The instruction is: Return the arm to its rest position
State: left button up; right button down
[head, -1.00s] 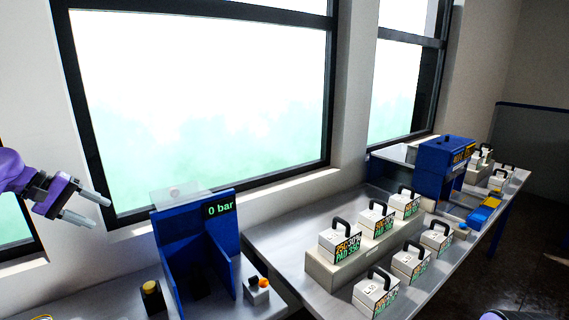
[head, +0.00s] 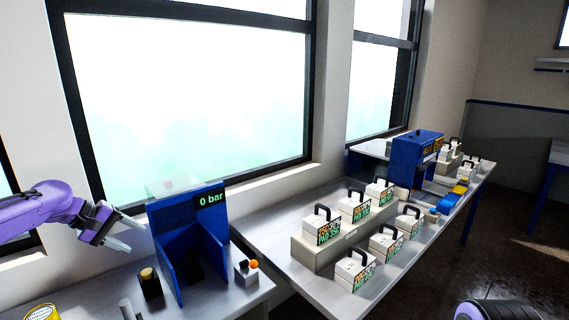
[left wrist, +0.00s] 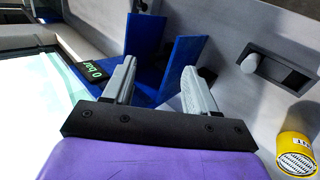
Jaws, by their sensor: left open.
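My left gripper (head: 124,234) comes in from the left in the head view, on a purple arm. Its two grey fingers are apart and nothing is between them. It is above the bench, just left of the blue stand (head: 184,255) with the "0 bar" display (head: 211,199). In the left wrist view the open fingers (left wrist: 158,88) point towards the blue stand (left wrist: 183,62). A purple and black part of my right arm (head: 496,312) shows at the bottom right edge; its gripper is out of view.
A black block with a yellow knob (head: 150,284) and a yellow tin (head: 42,312) stand on the left bench. A small box with an orange knob (head: 247,270) is right of the stand. Several handled boxes (head: 355,270) and a blue machine (head: 414,163) occupy the right table.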

pick_arm(q)
jog(key=s+d+f+g+y, duration=0.1)
jog(key=d+f, duration=0.6)
jog(key=f, duration=0.3)
jog(key=s+d+f+y, duration=0.1)
jog(key=d+f, duration=0.5)
jog(key=f, duration=0.4)
jog(key=s+d+f+g+y, duration=0.15)
jog(key=s+d+f, duration=0.35)
jog(key=s+f, duration=0.55)
jog(key=s+f+m+y, duration=0.15)
jog(key=s+f, duration=0.25)
jog(key=s, duration=0.4)
jog(key=s+f+y, duration=0.2)
jog(key=s+f, duration=0.3)
jog(key=s, duration=0.3)
jog(key=s+a+r+m+y, duration=0.1)
jog(key=s+a+r+y, duration=0.1)
jog(key=s, duration=1)
notch_tip(320, 180, down, 12)
jog(key=b, duration=1.2)
jog(key=shift+s+a+f+y+b, duration=0.2)
jog(key=shift+y+b, duration=0.1)
jog(key=shift+b, duration=0.1)
